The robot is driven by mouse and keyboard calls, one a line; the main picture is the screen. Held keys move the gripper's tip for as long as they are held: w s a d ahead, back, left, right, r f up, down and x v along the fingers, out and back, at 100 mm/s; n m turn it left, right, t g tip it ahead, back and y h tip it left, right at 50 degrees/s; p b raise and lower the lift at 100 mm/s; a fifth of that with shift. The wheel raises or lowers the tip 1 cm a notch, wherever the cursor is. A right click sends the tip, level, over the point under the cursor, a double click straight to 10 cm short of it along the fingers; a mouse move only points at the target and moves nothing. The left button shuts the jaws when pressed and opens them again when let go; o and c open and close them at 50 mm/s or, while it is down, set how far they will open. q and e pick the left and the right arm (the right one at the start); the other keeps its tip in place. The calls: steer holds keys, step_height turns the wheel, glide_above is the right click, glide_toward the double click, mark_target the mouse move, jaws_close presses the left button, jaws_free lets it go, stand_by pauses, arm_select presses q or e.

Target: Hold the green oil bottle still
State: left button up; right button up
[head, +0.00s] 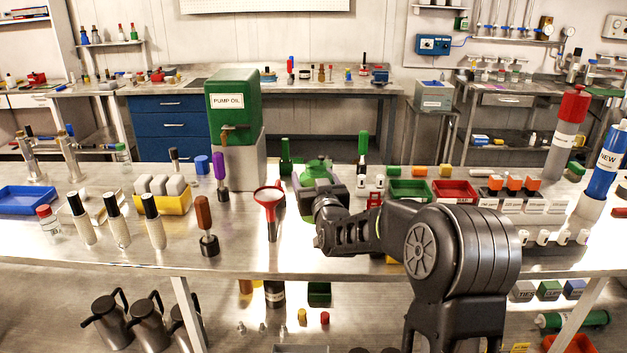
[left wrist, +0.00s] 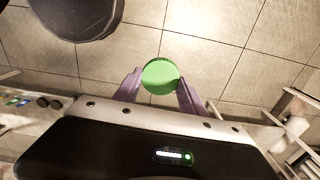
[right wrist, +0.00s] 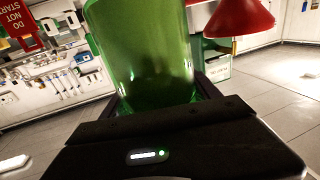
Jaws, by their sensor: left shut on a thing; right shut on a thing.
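The green oil bottle (head: 317,172) stands on the steel bench, just behind my right gripper (head: 322,200) in the head view, which hides its lower part. In the right wrist view the bottle's translucent green body (right wrist: 140,55) fills the space between the fingers of my right gripper (right wrist: 158,105), which is shut on it. My left gripper (left wrist: 160,88) is shut on a round green cap (left wrist: 160,76) above the tiled floor. My left arm is not in the head view.
A red funnel (head: 269,196) stands just left of the bottle. It also shows in the right wrist view (right wrist: 238,18). A green pump oil container (head: 233,105) stands behind on a metal block. Green (head: 410,190) and red (head: 455,191) trays lie to the right.

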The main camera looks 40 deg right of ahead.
steer(key=o, duration=1.5)
steer(key=shift+c, duration=0.2)
jaws_close()
